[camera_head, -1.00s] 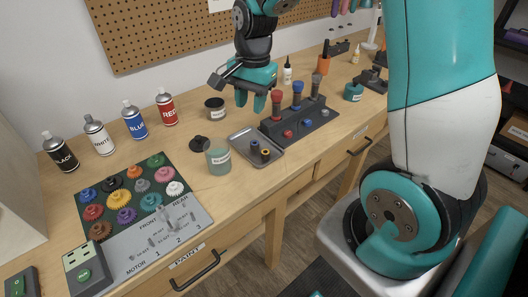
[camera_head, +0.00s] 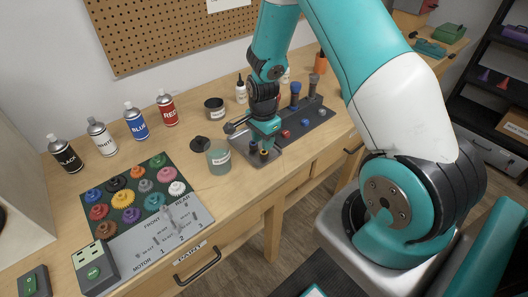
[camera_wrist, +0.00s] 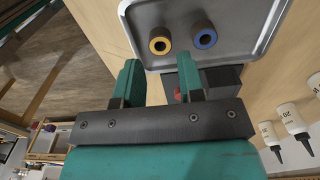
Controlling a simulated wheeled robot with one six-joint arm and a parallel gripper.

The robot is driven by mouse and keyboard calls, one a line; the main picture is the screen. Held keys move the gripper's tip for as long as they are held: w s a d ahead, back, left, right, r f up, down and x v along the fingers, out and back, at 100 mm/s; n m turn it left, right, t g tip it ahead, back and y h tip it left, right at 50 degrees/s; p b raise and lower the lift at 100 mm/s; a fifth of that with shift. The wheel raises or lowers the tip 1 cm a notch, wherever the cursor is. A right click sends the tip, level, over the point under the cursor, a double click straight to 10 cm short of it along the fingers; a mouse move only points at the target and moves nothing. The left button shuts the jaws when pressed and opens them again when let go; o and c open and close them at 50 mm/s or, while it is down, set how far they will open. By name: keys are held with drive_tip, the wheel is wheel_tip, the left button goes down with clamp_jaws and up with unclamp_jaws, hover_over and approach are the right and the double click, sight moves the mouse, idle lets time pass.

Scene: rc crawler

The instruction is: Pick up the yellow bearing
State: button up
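The yellow bearing (camera_wrist: 160,45) lies on the grey metal tray (camera_wrist: 262,42) in the wrist view, beside the blue bearing (camera_wrist: 205,38). In the head view the yellow bearing (camera_head: 264,154) is small, at the tray's front part, with the blue bearing (camera_head: 253,148) to its left. My gripper (camera_wrist: 157,72) is open and empty. In the wrist view its two teal fingers are apart, and the yellow bearing appears just beyond the gap between the tips. In the head view my gripper (camera_head: 264,136) is over the tray and partly hides it.
A dark tool rack (camera_head: 312,124) with upright colored handles stands right of the tray. A glass jar (camera_head: 219,157) is close on the left. A dark pot (camera_head: 215,107) and spray cans, including a red one (camera_head: 167,108), stand farther back. A gear board (camera_head: 125,200) lies at left.

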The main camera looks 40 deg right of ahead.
sight(264, 154)
drive_tip(key=shift+d+f+p, duration=0.2)
drive_tip(key=shift+f+p, duration=0.95)
drive_tip(key=shift+f, duration=1.3)
drive_tip(key=c, duration=0.6)
drive_tip(key=shift+r, duration=0.1)
